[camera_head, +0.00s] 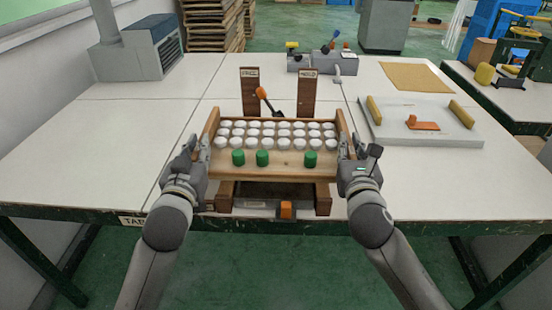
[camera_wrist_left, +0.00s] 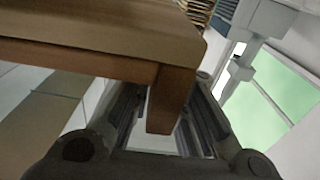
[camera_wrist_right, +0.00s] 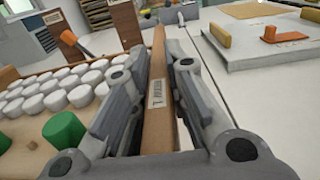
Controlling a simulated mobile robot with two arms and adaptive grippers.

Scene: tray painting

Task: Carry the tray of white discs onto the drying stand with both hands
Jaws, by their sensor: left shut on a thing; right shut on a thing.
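The wooden tray (camera_head: 285,161) is in the middle of the head view, with rows of white discs (camera_head: 268,133) and three green pegs (camera_head: 262,158) at its front. My left gripper (camera_head: 199,150) is shut on the tray's left end; the left wrist view shows a wooden part (camera_wrist_left: 172,95) between its fingers. My right gripper (camera_head: 347,151) is shut on the right side wall, which shows with a label in the right wrist view (camera_wrist_right: 157,100). A dark wooden stand (camera_head: 322,197) shows below the tray's front edge. I cannot tell whether the tray touches it.
Two brown labelled posts (camera_head: 307,93) and an orange-knobbed lever (camera_head: 262,94) rise behind the tray. An orange block (camera_head: 286,209) is at the table's front edge. A white board with yellow handles (camera_head: 400,130) lies right.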

